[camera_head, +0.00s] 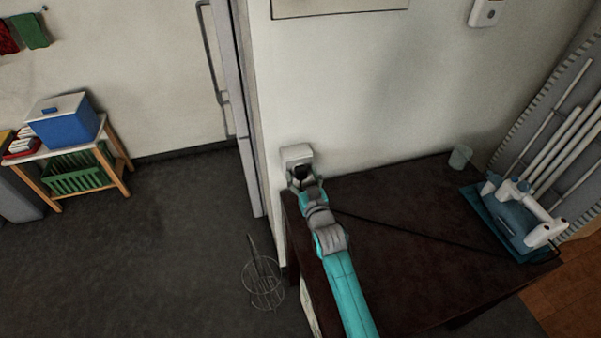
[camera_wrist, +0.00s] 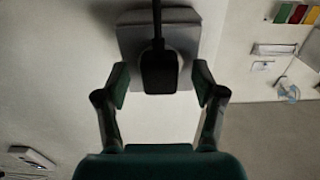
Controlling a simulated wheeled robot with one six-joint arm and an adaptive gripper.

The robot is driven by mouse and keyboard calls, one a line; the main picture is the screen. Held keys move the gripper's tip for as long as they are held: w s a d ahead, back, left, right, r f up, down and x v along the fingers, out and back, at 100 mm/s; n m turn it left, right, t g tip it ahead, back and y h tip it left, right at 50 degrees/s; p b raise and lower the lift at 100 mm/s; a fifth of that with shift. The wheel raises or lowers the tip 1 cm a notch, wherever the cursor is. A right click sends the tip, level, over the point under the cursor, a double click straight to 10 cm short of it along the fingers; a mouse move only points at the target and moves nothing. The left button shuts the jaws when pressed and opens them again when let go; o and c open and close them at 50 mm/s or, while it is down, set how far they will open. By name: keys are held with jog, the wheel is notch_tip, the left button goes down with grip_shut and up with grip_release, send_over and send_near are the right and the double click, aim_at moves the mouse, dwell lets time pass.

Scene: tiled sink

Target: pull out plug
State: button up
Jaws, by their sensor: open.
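The black plug (camera_wrist: 158,70) sits against a grey socket box (camera_wrist: 127,42) on the wall in the wrist view, with its cord running up past it. My gripper (camera_wrist: 161,82) is open, with one finger on each side of the plug. A gap shows between the plug and each finger. In the head view the socket box (camera_head: 297,153) is at the wall's corner, above the dark table's left end. My gripper (camera_head: 304,180) is right in front of it and hides most of the plug there.
The dark table (camera_head: 400,200) stands along the wall below my arm. A thin black cord (camera_head: 420,233) crosses it to a blue-and-white device (camera_head: 518,208) on a teal tray. A cup (camera_head: 460,157) stands at the back. A wire stand (camera_head: 263,286) is on the floor at left.

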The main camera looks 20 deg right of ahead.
grip_shut()
jog(key=shift+s, duration=0.1)
jog(key=shift+s, duration=2.9)
